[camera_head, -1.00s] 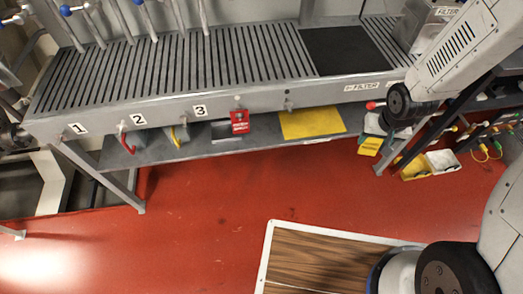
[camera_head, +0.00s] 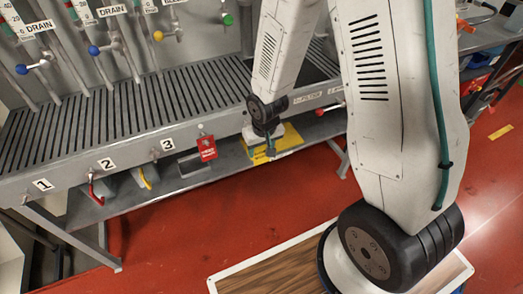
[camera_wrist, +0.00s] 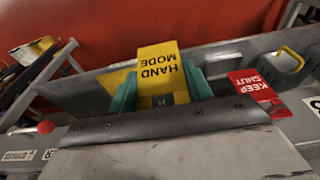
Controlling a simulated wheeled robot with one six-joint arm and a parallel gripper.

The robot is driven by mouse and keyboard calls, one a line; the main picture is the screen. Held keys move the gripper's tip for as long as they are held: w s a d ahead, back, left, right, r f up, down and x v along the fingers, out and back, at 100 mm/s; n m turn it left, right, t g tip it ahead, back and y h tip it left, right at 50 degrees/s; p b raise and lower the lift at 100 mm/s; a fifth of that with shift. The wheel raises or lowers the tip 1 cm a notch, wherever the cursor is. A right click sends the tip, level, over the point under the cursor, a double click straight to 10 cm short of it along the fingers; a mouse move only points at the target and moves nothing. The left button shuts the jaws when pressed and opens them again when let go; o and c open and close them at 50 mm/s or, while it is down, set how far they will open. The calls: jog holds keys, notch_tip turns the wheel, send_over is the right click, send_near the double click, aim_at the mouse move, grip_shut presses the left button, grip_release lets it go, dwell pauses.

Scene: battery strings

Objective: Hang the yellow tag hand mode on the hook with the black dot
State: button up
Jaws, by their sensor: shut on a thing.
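The yellow HAND MODE tag (camera_wrist: 158,68) is between the teal fingers of my gripper (camera_wrist: 161,90) in the wrist view, its lettering upside down there. My gripper is shut on it. In the head view my gripper (camera_head: 270,147) is in front of the bench's front edge, right of the red tag (camera_head: 207,148). The tag is hard to tell from the yellow sheet behind it there. The red KEEP SHUT tag also shows in the wrist view (camera_wrist: 254,85), right of my gripper. I cannot make out the black-dot hook now; my arm and gripper cover that stretch of the edge.
The slatted bench (camera_head: 125,165) has number labels 1, 2 and 3. A yellow sheet (camera_head: 255,157) lies on the shelf below. The red floor in front is open.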

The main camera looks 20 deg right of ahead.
jog(key=w+f, duration=0.1)
jog(key=w, duration=0.7)
jog(key=shift+w+f, duration=0.25)
jog(key=shift+f, duration=0.05)
dwell(0.6)
dwell(0.5)
jog(key=o, duration=1.1)
